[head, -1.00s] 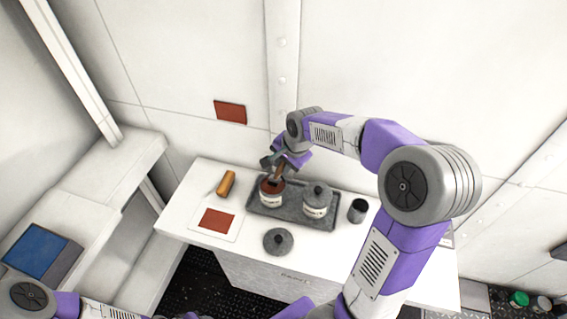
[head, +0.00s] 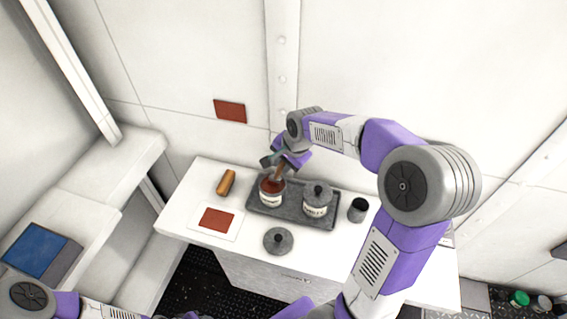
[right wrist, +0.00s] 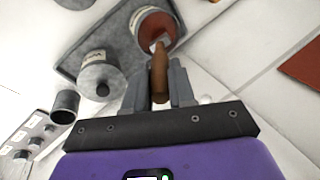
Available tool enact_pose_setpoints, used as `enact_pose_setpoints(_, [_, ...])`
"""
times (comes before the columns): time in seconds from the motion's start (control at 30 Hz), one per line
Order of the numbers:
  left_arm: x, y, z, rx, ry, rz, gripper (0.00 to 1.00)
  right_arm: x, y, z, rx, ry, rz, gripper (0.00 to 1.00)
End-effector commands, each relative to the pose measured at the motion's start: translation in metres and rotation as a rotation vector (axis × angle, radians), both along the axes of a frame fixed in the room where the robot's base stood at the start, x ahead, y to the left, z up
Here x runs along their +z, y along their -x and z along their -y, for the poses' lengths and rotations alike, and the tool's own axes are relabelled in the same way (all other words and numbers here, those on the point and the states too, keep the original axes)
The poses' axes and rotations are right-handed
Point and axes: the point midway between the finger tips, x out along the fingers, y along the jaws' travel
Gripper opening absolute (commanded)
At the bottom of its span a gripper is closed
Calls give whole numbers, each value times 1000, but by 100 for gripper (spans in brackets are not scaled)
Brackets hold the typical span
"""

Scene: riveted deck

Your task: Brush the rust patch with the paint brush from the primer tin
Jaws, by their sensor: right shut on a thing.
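My right gripper (head: 276,163) is shut on the paint brush (head: 277,174), which has a brown wooden handle. In the right wrist view the brush (right wrist: 159,70) points into the mouth of the open primer tin (right wrist: 146,22), which holds red-brown paint. Whether its bristles touch the paint I cannot tell. The tin (head: 271,198) stands on a grey tray (head: 290,214). A red-brown rectangular patch (head: 230,111) is on the wall behind the table, apart from the brush; it shows at the right wrist view's edge (right wrist: 304,64). My left gripper is out of view.
A white card with a red-brown rectangle (head: 217,219) lies on the table, beside an orange-brown block (head: 226,183). A lidded tin (head: 316,201) shares the tray. A loose grey lid (head: 278,241) lies in front, and a dark cup (head: 358,209) stands right.

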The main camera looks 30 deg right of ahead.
Motion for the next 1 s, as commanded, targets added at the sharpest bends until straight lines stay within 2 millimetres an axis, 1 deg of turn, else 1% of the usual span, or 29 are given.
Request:
enact_pose_setpoints(0.2, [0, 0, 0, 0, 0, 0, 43, -1, 1, 0, 0, -1, -4, 0])
enact_pose_setpoints(0.33, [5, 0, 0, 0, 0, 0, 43, 4, 1, 0, 0, -1, -4, 0])
enact_pose_setpoints(1.0, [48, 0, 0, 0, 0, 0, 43, 59, 0, 0, 0, 0, -1, 0])
